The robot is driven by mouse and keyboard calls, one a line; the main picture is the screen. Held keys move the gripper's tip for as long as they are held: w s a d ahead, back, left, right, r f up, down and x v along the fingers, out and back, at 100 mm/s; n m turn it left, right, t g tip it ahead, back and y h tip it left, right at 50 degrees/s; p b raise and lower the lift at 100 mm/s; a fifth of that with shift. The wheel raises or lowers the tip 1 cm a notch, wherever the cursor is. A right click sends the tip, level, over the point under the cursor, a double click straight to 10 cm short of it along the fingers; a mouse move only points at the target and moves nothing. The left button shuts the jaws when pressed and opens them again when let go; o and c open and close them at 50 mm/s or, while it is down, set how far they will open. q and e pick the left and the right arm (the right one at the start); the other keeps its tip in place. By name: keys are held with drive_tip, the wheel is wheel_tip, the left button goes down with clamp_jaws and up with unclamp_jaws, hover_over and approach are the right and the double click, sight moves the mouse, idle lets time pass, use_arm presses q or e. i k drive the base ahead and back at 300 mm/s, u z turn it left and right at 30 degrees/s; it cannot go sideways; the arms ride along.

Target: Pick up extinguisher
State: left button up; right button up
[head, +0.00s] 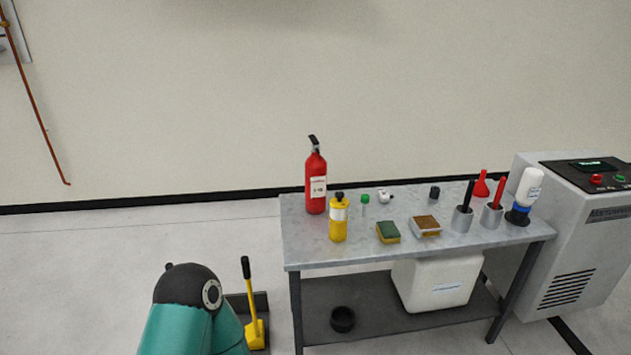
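A red fire extinguisher (316,183) with a black top handle and a white label stands upright at the back left corner of the grey table (300,254). A yellow bottle (338,219) stands just in front of it, slightly to the right. Part of my teal and black arm shows at the bottom, left of the table and well apart from the extinguisher. Neither of my grippers is in view.
On the table are a green-and-yellow sponge (388,232), a tray of brown material (425,226), metal cups (462,219) and a white bottle (529,185). A white container (437,281) sits on the lower shelf. A grey machine (587,250) stands right.

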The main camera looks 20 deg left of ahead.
sight(316, 167)
drive_tip(key=z, duration=0.05)
drive_tip(key=i, duration=1)
drive_tip(key=u, duration=0.05)
